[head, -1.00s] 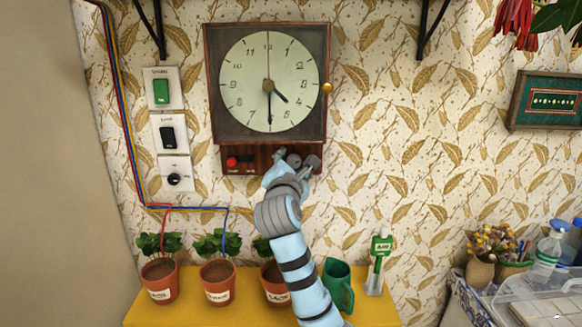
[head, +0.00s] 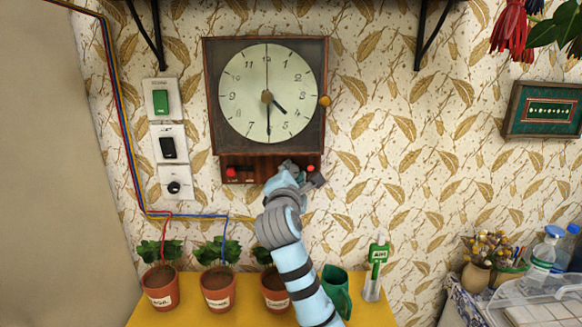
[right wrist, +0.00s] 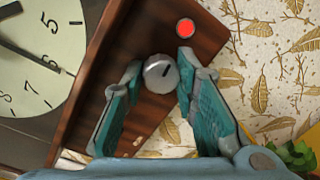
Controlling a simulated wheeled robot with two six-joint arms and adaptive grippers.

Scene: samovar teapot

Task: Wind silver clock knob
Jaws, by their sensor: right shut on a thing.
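The silver clock knob (right wrist: 161,73) is round, with a dark line on its face. It sits on the brown wooden panel (head: 262,162) under the wall clock (head: 267,95). In the right wrist view it lies between the fingertips of my right gripper (right wrist: 161,66), which is shut on it. In the head view my right gripper (head: 302,177) hides the knob. My left gripper is not in view.
A red light (right wrist: 185,29) is close beside the knob, and a red button (head: 231,172) is at the panel's left. Switches (head: 166,148) and wires are on the wall at left.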

